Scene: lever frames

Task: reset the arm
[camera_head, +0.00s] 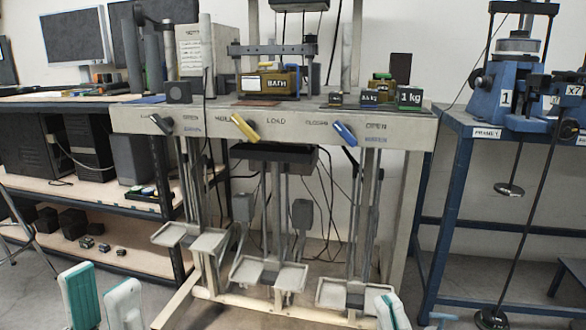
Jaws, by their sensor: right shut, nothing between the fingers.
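The lever frame (272,122) stands in the middle, a pale metal bench with three hanging pans below. Its front bears a grey lever (162,124), a yellow lever (245,128) and a blue lever (344,133), each tilted. My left gripper (100,283) is at the bottom left, its two white and teal fingers apart with nothing between them. My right gripper (390,310) is at the bottom right, shut and empty, mostly cut off by the picture's edge. Both grippers appear in front of the frame, away from the levers.
A blue bench (468,124) with blue machines stands at the right. A shelf (128,252) with dark boxes is at the left. Some floor in front shows clear.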

